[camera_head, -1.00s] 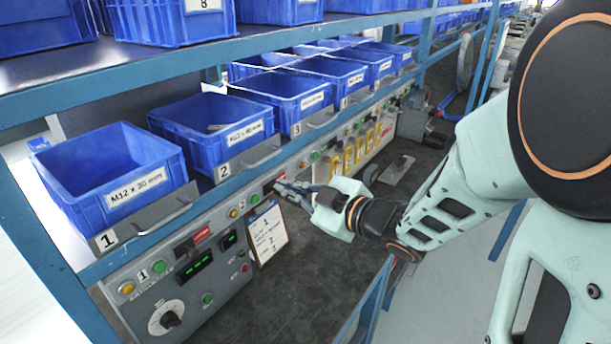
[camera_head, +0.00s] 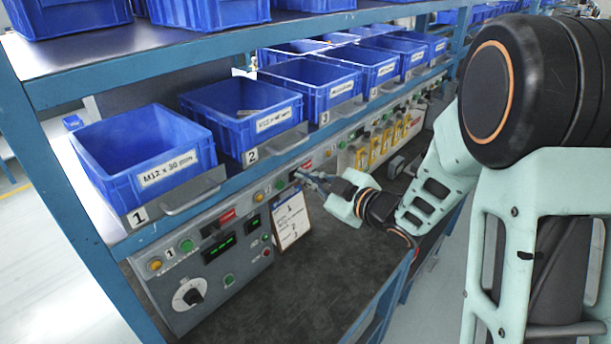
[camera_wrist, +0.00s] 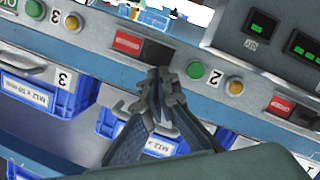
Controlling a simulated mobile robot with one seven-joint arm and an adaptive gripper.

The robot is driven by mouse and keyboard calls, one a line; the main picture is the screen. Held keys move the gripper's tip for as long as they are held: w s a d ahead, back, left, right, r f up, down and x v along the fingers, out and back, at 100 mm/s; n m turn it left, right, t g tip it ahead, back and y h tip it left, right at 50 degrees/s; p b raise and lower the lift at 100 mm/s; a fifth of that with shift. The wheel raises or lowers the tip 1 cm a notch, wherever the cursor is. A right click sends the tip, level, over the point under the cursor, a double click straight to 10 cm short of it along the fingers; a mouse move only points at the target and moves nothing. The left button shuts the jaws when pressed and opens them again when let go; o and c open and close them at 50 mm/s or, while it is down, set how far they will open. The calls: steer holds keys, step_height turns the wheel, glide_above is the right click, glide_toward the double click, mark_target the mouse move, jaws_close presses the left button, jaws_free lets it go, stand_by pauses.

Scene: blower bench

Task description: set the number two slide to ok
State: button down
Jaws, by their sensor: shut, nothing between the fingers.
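The number two slide (camera_wrist: 157,51) is a small black block beside a red label (camera_wrist: 128,43) on the sloped panel. It sits to the right of the red label in the wrist view. A green button, a "2" and a yellow button lie farther right. In the head view the red label (camera_head: 305,165) shows behind my gripper (camera_head: 299,177). In the wrist view my gripper (camera_wrist: 161,76) is shut and empty, its fingertips at the slide's near edge. Whether they touch it I cannot tell. The fingertips partly cover the slide. The label's lettering is too small to read.
A clipboard (camera_head: 290,220) leans on the panel just below my gripper. Blue bins (camera_head: 240,115) with metal handles overhang the panel from the shelf. Unit one's slide and red label (camera_head: 226,217) lie to the left. The dark bench top (camera_head: 300,275) is clear in front.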

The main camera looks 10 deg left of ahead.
steer(key=w+d, duration=0.1)
steer(key=w, duration=0.2)
steer(key=w+d, duration=0.1)
steer(key=shift+w+d, duration=0.2)
steer(key=shift+d, duration=0.1)
steer(key=shift+r, duration=0.1)
